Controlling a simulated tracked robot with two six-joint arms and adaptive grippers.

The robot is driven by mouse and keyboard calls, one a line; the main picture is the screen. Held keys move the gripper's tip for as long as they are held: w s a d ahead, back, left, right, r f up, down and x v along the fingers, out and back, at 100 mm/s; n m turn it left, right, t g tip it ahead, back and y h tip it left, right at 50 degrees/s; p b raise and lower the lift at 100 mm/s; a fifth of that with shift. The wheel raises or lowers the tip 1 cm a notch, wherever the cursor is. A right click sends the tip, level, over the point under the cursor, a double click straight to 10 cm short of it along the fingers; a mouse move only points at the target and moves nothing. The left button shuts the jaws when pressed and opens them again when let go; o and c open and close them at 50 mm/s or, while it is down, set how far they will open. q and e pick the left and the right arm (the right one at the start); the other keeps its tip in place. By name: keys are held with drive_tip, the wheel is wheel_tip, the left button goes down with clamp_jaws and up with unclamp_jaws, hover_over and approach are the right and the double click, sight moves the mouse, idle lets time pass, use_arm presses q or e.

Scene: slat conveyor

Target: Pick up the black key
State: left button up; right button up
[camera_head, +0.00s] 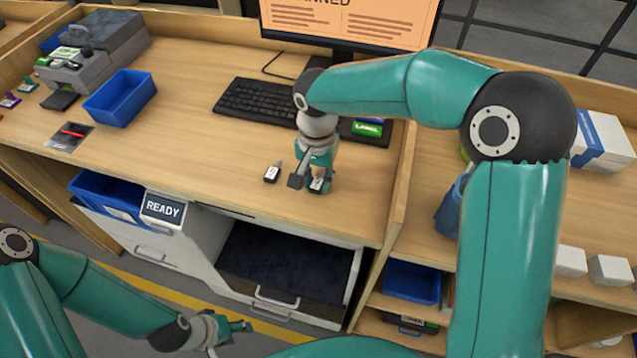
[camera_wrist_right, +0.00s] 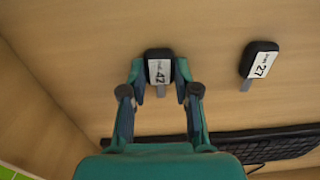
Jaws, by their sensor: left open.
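Two black keys with white number labels lie on the wooden desk. The key labelled 42 (camera_wrist_right: 158,66) is between the fingertips of my right gripper (camera_wrist_right: 160,82) in the right wrist view, with a finger on each side of its head. In the head view my right gripper (camera_head: 309,184) points down over this key, which it partly hides. The key labelled 27 (camera_wrist_right: 259,60) lies apart to the right in the wrist view, and left of the gripper in the head view (camera_head: 272,172). My left gripper (camera_head: 238,327) is open and empty, low in front of the desk.
A black keyboard (camera_head: 258,102) and a monitor (camera_head: 350,20) stand behind the keys. A green label box (camera_head: 368,129) is beside my right arm. A blue bin (camera_head: 120,98) and a grey case (camera_head: 110,42) are at the left. An open drawer (camera_head: 285,264) is below.

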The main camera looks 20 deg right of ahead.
sight(318, 182)
drive_tip(key=shift+c, duration=1.2)
wheel_tip(318, 182, up, 20)
